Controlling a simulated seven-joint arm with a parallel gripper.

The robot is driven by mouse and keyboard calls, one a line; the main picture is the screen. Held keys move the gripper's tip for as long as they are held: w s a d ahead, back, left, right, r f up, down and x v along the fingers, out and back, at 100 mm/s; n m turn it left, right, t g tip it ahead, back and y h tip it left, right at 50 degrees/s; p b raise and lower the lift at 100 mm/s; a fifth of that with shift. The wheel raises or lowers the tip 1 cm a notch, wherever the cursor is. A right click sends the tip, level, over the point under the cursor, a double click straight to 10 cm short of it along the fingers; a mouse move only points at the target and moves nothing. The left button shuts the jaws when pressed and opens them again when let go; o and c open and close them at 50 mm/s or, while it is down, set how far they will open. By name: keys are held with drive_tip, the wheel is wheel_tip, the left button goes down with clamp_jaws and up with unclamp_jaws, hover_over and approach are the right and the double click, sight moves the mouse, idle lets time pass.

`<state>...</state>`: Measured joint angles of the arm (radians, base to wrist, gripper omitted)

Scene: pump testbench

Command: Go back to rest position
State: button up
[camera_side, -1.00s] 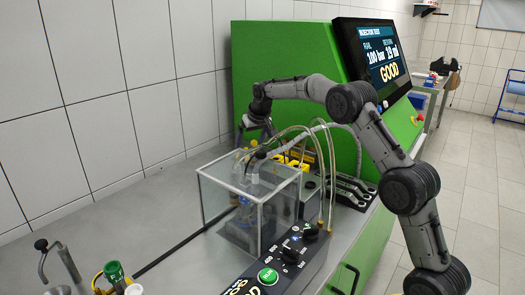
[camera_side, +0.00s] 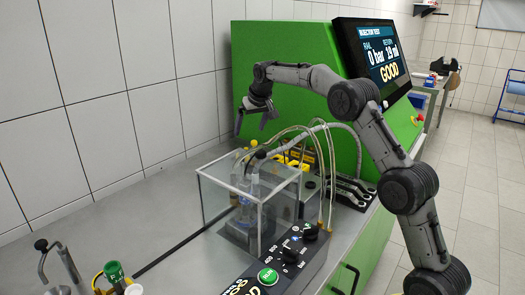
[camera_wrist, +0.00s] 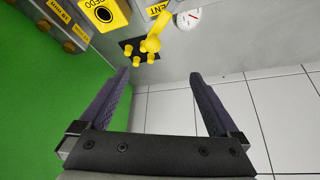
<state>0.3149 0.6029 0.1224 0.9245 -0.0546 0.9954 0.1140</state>
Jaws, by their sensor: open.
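My gripper (camera_side: 254,119) is open and empty. In the side view it hangs in the air in front of the green machine (camera_side: 285,75), above and behind the clear box (camera_side: 220,198). In the wrist view its two dark fingers (camera_wrist: 158,95) are spread apart with nothing between them. The machine's screen (camera_side: 384,60) reads 0 bar, 19 ml and GOOD.
Hoses (camera_side: 325,160) arch from the clear box to the bench. A control panel (camera_side: 285,262) with knobs lies in front. Yellow fittings (camera_wrist: 148,45) and a gauge (camera_wrist: 188,20) show in the wrist view. Tools (camera_side: 60,265) stand at the lower left.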

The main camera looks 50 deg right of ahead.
drive_tip(key=shift+r, duration=0.55)
drive_tip(key=shift+a, duration=0.1)
drive_tip(key=s+a+r+n+t, duration=0.1)
drive_tip(key=s+a+r, duration=0.4)
drive_tip(key=r, duration=0.3)
drive_tip(key=s+a+r+t, duration=0.1)
drive_tip(key=s+a+r, duration=0.4)
drive_tip(key=r, duration=0.2)
drive_tip(key=s+a+n+y, duration=0.1)
drive_tip(key=s+a, duration=0.3)
drive_tip(key=s, duration=0.4)
drive_tip(key=s+a+n, duration=0.1)
drive_tip(key=s+a, duration=0.2)
drive_tip(key=s, duration=0.4)
drive_tip(key=s+a+f+g, duration=0.1)
drive_tip(key=s+a+f, duration=0.1)
drive_tip(key=s+f, duration=0.6)
drive_tip(key=s+a+f+n+y, duration=0.1)
drive_tip(key=s+f, duration=0.8)
drive_tip(key=s, duration=0.2)
drive_tip(key=shift+s+a+f+n+g, duration=0.15)
drive_tip(key=shift+s+a+n+g, duration=0.15)
drive_tip(key=shift+s+a+g, duration=0.1)
